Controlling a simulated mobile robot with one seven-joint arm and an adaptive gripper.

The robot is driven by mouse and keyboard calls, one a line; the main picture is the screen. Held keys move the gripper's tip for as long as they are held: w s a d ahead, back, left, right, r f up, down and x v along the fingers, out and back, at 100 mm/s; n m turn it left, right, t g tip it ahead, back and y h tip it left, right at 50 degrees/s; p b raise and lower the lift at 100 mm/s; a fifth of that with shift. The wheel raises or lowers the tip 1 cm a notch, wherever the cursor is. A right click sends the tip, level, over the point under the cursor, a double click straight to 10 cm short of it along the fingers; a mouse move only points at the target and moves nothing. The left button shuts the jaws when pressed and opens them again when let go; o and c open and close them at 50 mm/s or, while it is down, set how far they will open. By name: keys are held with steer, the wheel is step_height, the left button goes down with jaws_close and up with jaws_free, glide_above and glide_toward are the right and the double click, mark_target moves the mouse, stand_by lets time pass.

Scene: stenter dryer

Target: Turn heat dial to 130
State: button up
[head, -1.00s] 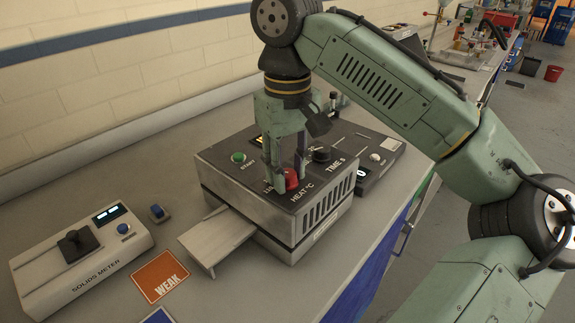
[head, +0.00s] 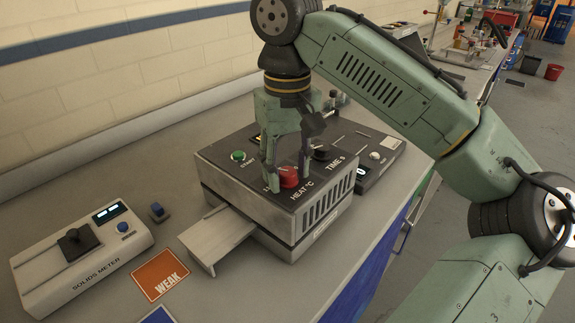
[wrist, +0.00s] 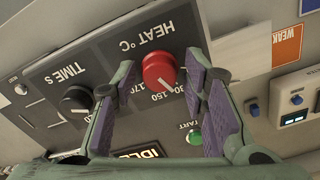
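The red heat dial (head: 289,177) sits on the sloped top of the dryer box (head: 225,178), above the "HEAT °C" label. In the wrist view the dial (wrist: 158,69) appears upside down, with 150 and 170 readable and another number ending in 30 partly hidden by a finger. The dial's white mark points down and right there, about between 150 and the partly hidden number. My gripper (head: 286,172) is over the dial with one finger on each side. In the wrist view the gripper (wrist: 160,76) is open, with gaps beside the dial.
A black time dial (head: 322,153) is close to the right finger. A green start button (head: 238,156) is to the left. The solids meter (head: 82,258) and an orange "WEAK" card (head: 160,274) lie on the bench.

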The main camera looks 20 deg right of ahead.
mark_target(288, 171)
steer(key=shift+o, duration=0.8)
steer(key=shift+r, duration=0.1)
step_height(288, 171, up, 7)
steer(key=shift+r, duration=0.2)
